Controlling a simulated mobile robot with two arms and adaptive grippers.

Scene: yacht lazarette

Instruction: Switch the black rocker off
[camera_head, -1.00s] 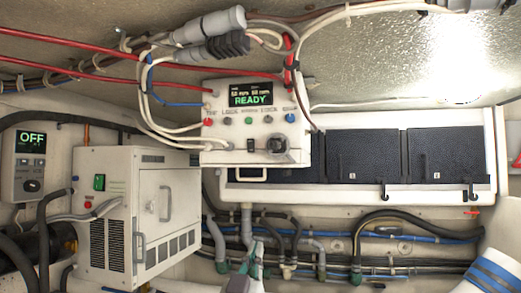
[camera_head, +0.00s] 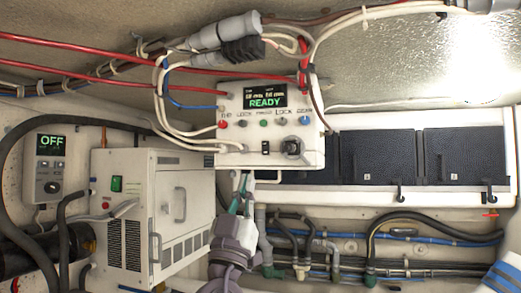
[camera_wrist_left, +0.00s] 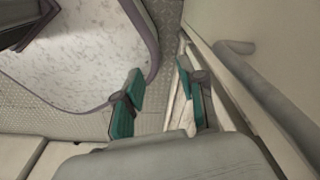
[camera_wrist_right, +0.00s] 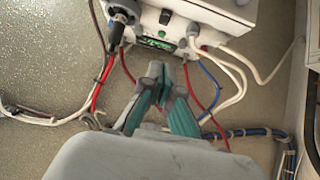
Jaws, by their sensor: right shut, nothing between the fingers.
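The black rocker (camera_head: 265,147) sits low on the front of a white control box (camera_head: 306,158) whose screen reads READY. Which side of it is pressed is too small to tell. It also shows upside down at the top of the right wrist view (camera_wrist_right: 165,16). My right gripper (camera_head: 243,180) is shut and empty, pointing up just below the box and left of the rocker, apart from it. In the right wrist view its teal fingertips (camera_wrist_right: 158,72) are together. My left gripper (camera_wrist_left: 163,88) is open and empty in the left wrist view, outside the head view.
Several small coloured controls line the box below the screen (camera_head: 265,97). White and red cables run along its left side. A white cabinet (camera_head: 180,205) with a green switch (camera_head: 117,184) stands left, by a panel reading OFF (camera_head: 50,144).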

